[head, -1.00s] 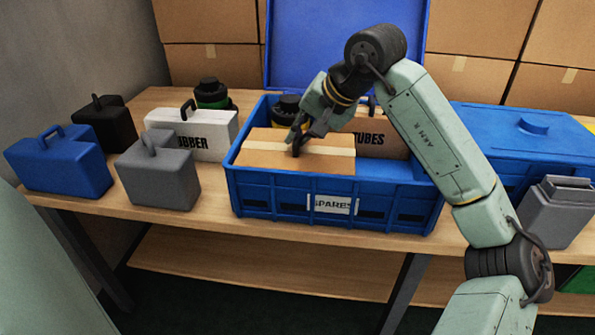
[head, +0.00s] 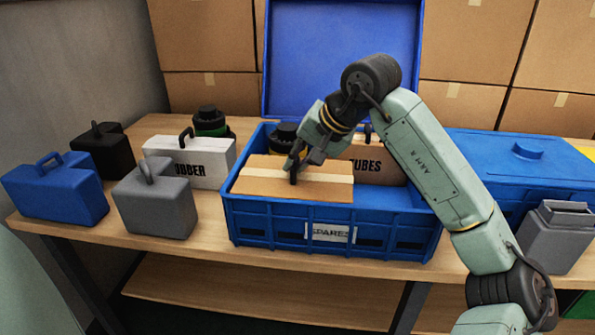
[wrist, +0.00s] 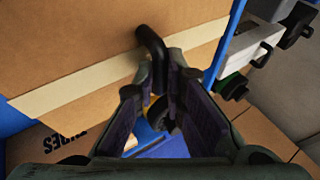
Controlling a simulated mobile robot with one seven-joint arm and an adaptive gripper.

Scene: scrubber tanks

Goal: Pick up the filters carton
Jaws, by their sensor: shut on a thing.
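A brown carton (head: 325,188) with a pale tape stripe and a black handle sits in the left part of the blue SPARES crate (head: 275,235). No lettering shows on it, so I cannot read whether it is the filters carton. My gripper (head: 294,172) is shut on its handle, from above. In the wrist view, the carton (wrist: 70,45) fills the upper left, and the handle (wrist: 152,45) runs between the fingertips (wrist: 166,68). The carton's top is near the crate's rim; its underside is hidden.
A TUBES carton (head: 368,167) stands behind, right of my gripper. A dark canister (head: 285,137) is at the crate's back. The raised blue lid (head: 340,60) stands behind. White, grey, blue and black cases stand left; a closed blue crate (head: 520,165) is right.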

